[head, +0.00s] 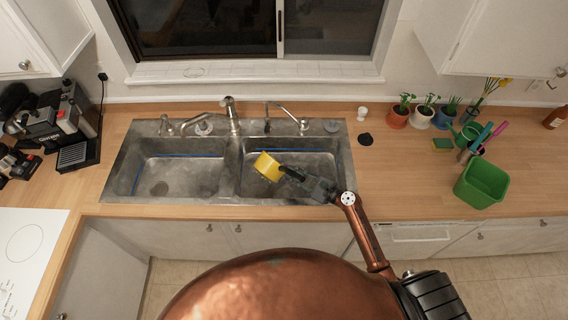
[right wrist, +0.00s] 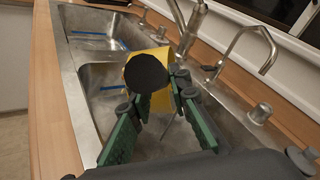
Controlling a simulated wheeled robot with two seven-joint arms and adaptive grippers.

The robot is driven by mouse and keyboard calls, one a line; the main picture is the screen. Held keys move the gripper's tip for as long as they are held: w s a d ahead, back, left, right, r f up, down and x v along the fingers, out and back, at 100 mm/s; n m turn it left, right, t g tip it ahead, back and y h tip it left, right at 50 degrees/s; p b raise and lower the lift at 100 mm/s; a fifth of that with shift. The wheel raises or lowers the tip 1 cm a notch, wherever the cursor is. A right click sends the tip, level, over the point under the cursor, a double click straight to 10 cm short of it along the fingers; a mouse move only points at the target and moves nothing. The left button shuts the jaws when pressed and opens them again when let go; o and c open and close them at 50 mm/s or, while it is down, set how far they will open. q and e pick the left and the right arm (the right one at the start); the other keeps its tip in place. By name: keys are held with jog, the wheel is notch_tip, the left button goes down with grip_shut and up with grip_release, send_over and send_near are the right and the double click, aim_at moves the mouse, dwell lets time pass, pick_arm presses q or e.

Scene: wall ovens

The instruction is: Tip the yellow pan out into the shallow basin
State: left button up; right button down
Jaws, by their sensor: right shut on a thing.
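The yellow pan (head: 267,166) is held tilted over the right-hand basin (head: 300,158) of the double sink. My right gripper (head: 285,171) is shut on the pan at its right side. In the right wrist view the pan (right wrist: 134,64) shows behind a dark round shape, between the green finger pads of my right gripper (right wrist: 161,98). The left-hand basin (head: 180,172) lies beside it, past a divider. I cannot tell which basin is shallower or whether anything is left in the pan. My left gripper is out of view.
Two faucets (head: 232,115) (head: 285,112) stand along the sink's back rim, close behind the pan. A coffee machine (head: 65,125) stands at the left.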

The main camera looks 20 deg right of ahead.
jog(key=shift+w+d+r+m+y, duration=0.15)
jog(key=shift+w+d+r+m, duration=0.15)
jog(key=shift+d+m, duration=0.15)
jog(key=shift+w+d+r+m+y, duration=0.15)
jog(key=shift+w+d+m, duration=0.1)
jog(key=shift+d+m, duration=0.15)
dwell(0.7)
jog(key=shift+w+d, duration=0.1)
jog(key=shift+d, duration=0.1)
jog(key=shift+w+d+b, duration=0.15)
jog(key=shift+d+b, duration=0.05)
jog(key=shift+b, duration=0.1)
jog(key=shift+w+d+r+m, duration=0.15)
jog(key=shift+w+d+m, duration=0.1)
jog(key=shift+d+m, duration=0.25)
jog(key=shift+w+d, duration=0.15)
jog(key=shift+d, duration=0.1)
jog(key=shift+w+d+m, duration=0.1)
jog(key=shift+d+m, duration=0.05)
jog(key=shift+m, duration=0.1)
jog(key=shift+w+d+r+m+y, duration=0.1)
jog(key=shift+w+d+m+y, duration=0.1)
jog(key=shift+w+d+m, duration=0.25)
jog(key=shift+w+d+m+y, duration=0.2)
jog(key=shift+d+m, duration=0.35)
jog(key=shift+d, duration=0.1)
dwell(0.5)
